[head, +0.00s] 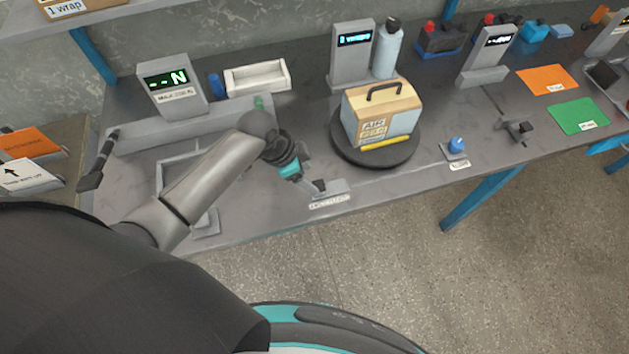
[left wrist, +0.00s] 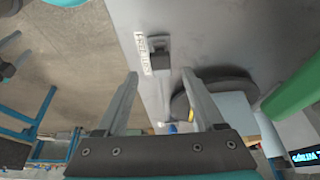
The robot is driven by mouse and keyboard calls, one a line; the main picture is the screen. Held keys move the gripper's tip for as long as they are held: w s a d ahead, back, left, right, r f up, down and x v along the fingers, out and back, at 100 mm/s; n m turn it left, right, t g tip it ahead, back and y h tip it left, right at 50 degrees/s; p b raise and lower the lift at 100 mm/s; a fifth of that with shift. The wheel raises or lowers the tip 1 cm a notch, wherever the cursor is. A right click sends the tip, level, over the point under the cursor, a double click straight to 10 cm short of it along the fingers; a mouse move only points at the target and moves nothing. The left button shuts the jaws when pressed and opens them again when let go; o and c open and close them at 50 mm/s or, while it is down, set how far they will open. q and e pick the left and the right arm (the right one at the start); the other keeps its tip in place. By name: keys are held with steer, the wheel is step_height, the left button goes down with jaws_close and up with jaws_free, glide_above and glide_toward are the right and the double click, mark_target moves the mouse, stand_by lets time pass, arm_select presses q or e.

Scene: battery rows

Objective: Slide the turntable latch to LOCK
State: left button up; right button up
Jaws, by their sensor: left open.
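The turntable (head: 345,155) is a dark round disc on the bench and bears a box with a handle. Its latch (head: 334,187) is a small grey block with a dark knob near the bench's front edge, with a white label (head: 330,202) whose words are too small to read. My left gripper (head: 306,184) is just left of the latch, above the bench. In the left wrist view my left gripper (left wrist: 160,74) is open and empty, and the latch (left wrist: 160,58) lies beyond and between its fingertips. The turntable (left wrist: 180,105) is partly behind the right finger. My right gripper is not seen.
The carton (head: 381,112) stands on the turntable with a yellow strip at its front. A blue knob (head: 456,145) and a dark clamp-like fixture (head: 517,130) are to the right. A display post (head: 352,55) and a bottle (head: 387,48) stand behind. The bench's front edge is close to the latch.

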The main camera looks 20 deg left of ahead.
mark_target(318, 185)
arm_select(q)
steer(key=shift+b+x, duration=0.4)
steer(key=shift+x, duration=1.8)
steer(key=shift+c, duration=0.2)
jaws_close()
